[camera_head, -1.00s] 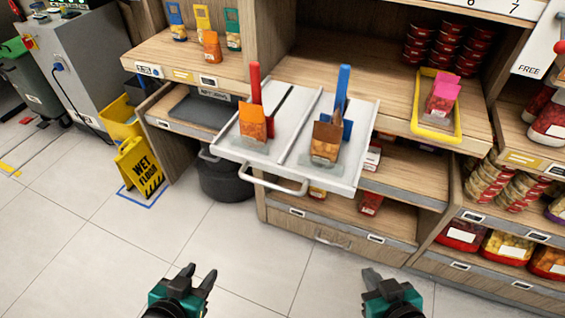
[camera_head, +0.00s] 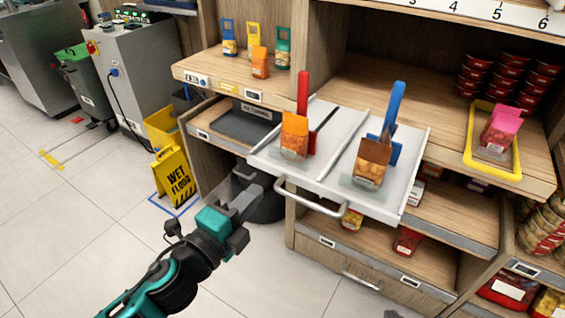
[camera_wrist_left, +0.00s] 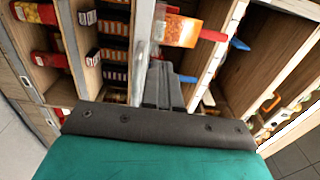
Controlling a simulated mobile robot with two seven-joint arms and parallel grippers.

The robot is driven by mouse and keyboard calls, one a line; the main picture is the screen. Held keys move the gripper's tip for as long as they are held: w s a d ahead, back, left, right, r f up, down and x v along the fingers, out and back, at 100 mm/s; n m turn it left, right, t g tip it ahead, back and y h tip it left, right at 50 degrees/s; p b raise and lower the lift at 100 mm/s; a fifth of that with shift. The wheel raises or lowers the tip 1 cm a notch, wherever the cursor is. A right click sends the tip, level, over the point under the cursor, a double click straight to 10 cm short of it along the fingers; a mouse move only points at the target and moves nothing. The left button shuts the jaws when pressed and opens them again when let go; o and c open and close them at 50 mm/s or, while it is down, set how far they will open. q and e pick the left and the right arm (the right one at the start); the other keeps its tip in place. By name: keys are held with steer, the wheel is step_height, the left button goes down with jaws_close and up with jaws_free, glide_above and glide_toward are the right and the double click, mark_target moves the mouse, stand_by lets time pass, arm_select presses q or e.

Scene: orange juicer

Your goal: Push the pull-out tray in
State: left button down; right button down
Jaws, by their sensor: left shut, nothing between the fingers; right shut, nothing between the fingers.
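The pale grey pull-out tray (camera_head: 335,170) sticks out from the wooden shelf unit, its bar handle (camera_head: 312,202) facing the front. On it are an orange packet (camera_head: 294,135), a red scoop (camera_head: 303,95), a blue scoop (camera_head: 396,105) and a brown-orange packet (camera_head: 371,163). My left gripper (camera_head: 258,185) is shut and empty, just left of the handle; I cannot tell if it touches. In the left wrist view its fingers (camera_wrist_left: 160,85) point along the pale tray edge (camera_wrist_left: 144,45). Only a dark tip of my right gripper (camera_head: 405,314) shows at the bottom edge.
A dark pot (camera_head: 265,207) stands on the floor behind my left gripper. A yellow wet-floor sign (camera_head: 174,180) stands at left. A yellow tray (camera_head: 515,165) with a pink-topped packet sits on the right counter. Floor in front is clear.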

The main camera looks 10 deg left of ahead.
mark_target(290, 155)
arm_select(q)
steer(key=x, duration=1.1)
steer(key=shift+w, duration=0.1)
arm_select(e)
steer(key=shift+s+d+f, duration=0.1)
steer(key=shift+s, duration=0.05)
arm_select(q)
steer(key=shift+w+d, duration=0.1)
steer(key=shift+w, duration=0.05)
